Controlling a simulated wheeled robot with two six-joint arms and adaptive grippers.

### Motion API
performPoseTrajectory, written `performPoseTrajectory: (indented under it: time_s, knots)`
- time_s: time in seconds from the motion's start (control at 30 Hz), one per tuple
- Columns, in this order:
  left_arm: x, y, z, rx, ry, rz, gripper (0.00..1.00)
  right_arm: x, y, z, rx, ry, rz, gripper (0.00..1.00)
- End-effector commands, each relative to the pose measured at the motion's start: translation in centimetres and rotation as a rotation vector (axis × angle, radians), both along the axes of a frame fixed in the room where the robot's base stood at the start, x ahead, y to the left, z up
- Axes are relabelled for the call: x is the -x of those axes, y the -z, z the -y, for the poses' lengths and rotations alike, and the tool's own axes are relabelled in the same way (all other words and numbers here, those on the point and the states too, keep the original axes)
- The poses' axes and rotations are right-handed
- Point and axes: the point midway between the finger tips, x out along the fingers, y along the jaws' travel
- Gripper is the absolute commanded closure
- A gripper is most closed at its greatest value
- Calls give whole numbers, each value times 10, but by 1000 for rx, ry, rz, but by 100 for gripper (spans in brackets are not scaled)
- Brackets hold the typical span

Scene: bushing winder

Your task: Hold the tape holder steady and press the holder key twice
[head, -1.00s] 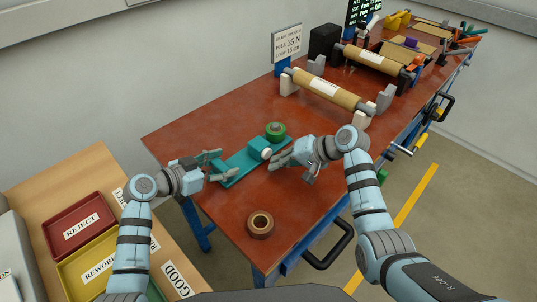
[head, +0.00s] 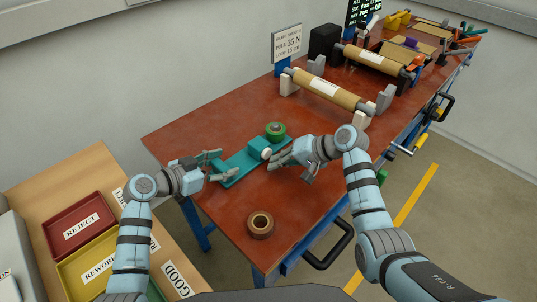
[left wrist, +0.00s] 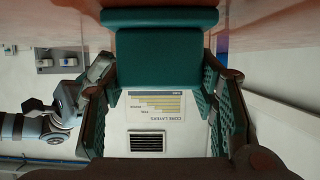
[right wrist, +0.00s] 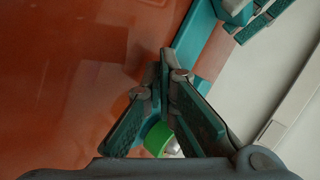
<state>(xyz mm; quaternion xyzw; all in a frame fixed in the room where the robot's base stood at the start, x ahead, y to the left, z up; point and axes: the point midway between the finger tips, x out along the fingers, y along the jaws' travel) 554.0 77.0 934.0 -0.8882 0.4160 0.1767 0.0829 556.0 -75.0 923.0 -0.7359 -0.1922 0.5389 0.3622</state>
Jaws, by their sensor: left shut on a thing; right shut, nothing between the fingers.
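The teal tape holder (head: 236,166) lies on the red-brown table, with a green tape roll (head: 275,131) at its far end and a round white key (head: 266,153) on its raised block. My left gripper (head: 216,166) is shut on the holder's near left end; the teal block (left wrist: 160,32) shows at its fingertips in the left wrist view. My right gripper (head: 272,162) is shut and empty, its tips close beside the white key. I cannot tell whether they touch it. In the right wrist view the closed fingers (right wrist: 167,58) hide the key, and green (right wrist: 157,138) shows between them.
A brown tape roll (head: 260,225) lies at the table's front. A wrapped roller on stands (head: 326,90) and a sign (head: 287,43) stand behind. Red (head: 75,213) and yellow (head: 68,257) trays are at the left. The table between the brown roll and the holder is clear.

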Motion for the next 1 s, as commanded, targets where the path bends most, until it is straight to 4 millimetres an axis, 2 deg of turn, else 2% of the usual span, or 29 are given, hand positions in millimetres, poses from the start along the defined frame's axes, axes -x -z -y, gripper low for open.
performPoseTrajectory:
  time_s: [1.0]
  knots:
    - [0, 0, 0, 1, 0, -1, 81, -9, 0, -8, 0, -1, 1, 100]
